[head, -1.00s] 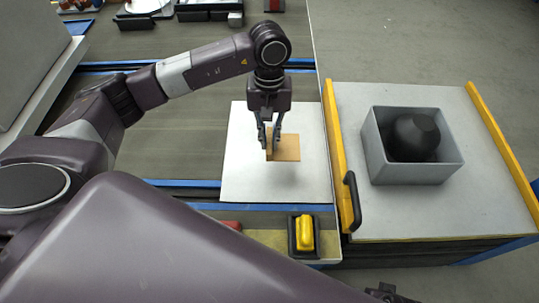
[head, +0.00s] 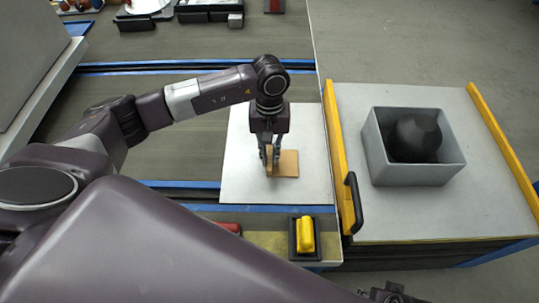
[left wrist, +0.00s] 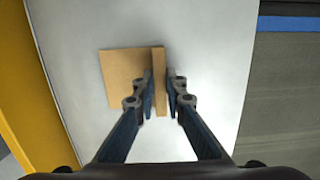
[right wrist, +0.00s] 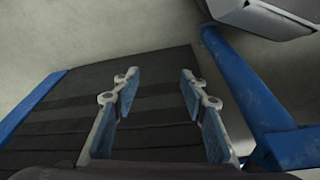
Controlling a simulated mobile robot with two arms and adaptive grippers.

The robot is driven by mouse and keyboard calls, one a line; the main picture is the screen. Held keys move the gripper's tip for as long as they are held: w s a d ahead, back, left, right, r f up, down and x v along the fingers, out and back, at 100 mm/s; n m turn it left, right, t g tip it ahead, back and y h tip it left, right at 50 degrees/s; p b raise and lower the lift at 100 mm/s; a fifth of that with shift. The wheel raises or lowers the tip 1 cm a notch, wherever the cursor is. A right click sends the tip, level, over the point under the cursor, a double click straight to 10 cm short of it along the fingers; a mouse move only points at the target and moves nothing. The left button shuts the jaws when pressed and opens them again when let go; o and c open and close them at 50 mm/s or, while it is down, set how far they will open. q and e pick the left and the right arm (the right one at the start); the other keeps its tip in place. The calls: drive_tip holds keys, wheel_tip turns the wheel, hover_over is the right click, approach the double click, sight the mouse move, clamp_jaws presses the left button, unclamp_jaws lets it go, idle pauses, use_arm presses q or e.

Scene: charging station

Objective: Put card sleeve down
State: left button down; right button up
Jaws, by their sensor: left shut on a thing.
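The tan card sleeve (head: 288,164) has a flat square part and an upright strip. My left gripper (head: 269,158) is shut on that strip from above. The left wrist view shows the strip between the fingers (left wrist: 161,88), with the square part (left wrist: 122,76) to the left. The sleeve is over the white board (head: 243,138), very low; I cannot tell if it touches. My right gripper (right wrist: 157,88) is open and empty in the right wrist view. Only a little of it shows at the bottom edge of the head view.
A grey open box (head: 415,174) with a dark round object (head: 412,140) stands on the cart to the right. The cart has yellow rails (head: 336,150) and a black handle (head: 352,200). A yellow switch (head: 306,234) sits in front of the board. The board around the sleeve is clear.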

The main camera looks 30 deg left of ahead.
use_arm(q)
drive_tip(key=c, duration=2)
unclamp_jaws()
